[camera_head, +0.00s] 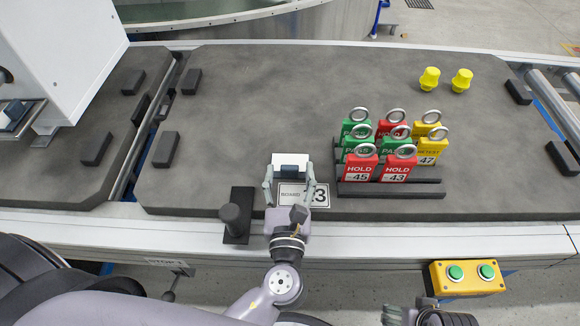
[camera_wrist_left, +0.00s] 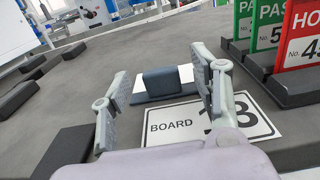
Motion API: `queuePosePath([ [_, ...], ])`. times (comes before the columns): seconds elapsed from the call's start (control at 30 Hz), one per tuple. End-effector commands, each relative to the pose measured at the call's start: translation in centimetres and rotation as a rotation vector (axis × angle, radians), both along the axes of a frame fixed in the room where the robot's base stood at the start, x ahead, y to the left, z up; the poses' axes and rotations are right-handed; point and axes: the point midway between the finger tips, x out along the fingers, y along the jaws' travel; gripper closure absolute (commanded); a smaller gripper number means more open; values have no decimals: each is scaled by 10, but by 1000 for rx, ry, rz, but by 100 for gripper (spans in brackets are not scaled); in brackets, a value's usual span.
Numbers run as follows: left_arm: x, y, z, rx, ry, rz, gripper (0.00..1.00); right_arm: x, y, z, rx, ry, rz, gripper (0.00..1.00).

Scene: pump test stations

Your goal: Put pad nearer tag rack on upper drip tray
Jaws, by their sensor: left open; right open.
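A pad (camera_head: 291,160), white with a blue-grey grip block, lies on the dark table left of the tag rack (camera_head: 390,190). My left gripper (camera_head: 290,174) is open, with its fingers on either side of the pad's near part. In the left wrist view the pad (camera_wrist_left: 163,82) shows between and beyond the open fingers (camera_wrist_left: 162,92), with no visible grip on it. Another blue-grey and white pad (camera_head: 14,117) sits on a metal tray (camera_head: 30,118) at the left machine; which drip tray this is, I cannot tell. My right gripper (camera_head: 425,316) is open at the bottom edge, partly cut off.
The rack holds several red, green and yellow ringed tags (camera_head: 395,150). A board label (camera_head: 300,196) lies under my left gripper. A black knob block (camera_head: 237,215) stands just left. Two yellow plugs (camera_head: 429,78) stand at the back right. The table's middle left is clear.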

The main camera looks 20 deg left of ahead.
Motion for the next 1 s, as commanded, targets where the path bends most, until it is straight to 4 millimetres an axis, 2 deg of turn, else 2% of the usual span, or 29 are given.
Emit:
queuePosePath([
  [0.1,10,3,0,0,-1,1,43,-2,0,4,1,-2,-1,27],
  [0.37,11,3,0,0,0,1,45,-6,0,2,0,10,-1,27],
  [1.0,11,3,0,0,0,1,87,-2,-2,2,-4,1,2,27],
])
